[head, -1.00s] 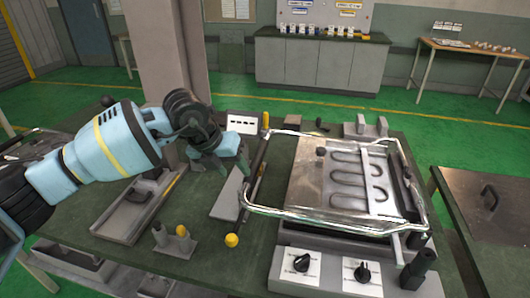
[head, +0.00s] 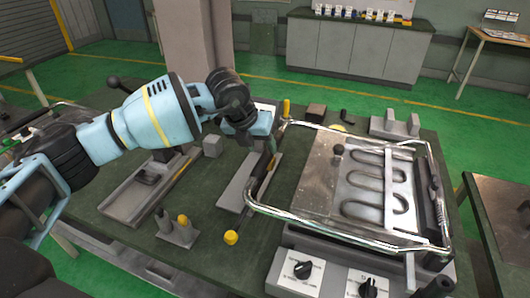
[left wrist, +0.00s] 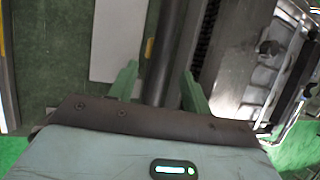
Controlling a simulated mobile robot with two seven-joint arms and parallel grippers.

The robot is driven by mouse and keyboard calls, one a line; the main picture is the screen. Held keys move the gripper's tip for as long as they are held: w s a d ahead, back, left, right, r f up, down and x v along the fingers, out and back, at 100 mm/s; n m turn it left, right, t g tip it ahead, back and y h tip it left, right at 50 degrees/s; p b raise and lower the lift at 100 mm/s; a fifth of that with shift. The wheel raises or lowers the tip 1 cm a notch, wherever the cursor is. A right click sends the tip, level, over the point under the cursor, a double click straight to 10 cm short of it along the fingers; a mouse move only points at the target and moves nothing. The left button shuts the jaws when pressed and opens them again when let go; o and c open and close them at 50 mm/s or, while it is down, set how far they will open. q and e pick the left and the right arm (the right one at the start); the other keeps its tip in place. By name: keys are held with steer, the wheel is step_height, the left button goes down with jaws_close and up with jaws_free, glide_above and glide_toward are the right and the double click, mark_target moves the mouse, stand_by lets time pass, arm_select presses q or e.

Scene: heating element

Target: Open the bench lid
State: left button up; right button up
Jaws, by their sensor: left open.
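The bench unit has a flat metal plate (head: 318,185) with a dark serpentine heating element on it. A bright tubular metal frame (head: 340,229) surrounds the plate, with a long dark bar (head: 264,175) along its left side. I cannot tell for sure which part is the lid. My left gripper (head: 260,142) is at the far part of this bar. In the left wrist view its green fingers (left wrist: 158,88) are open, one on each side of the dark bar (left wrist: 165,45). Whether they touch it is unclear. My right gripper is out of view.
Two dark knobs (head: 303,269) on white panels face the front. A grey block with yellow and dark pegs (head: 178,230), a yellow knob (head: 231,237) and a long grey tray (head: 130,198) lie left on the green table. Another table (head: 497,200) stands at the right.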

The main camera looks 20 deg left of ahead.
mark_target(265, 154)
arm_select(q)
steer(key=shift+x, duration=2.05)
steer(key=shift+c, duration=0.2)
jaws_close()
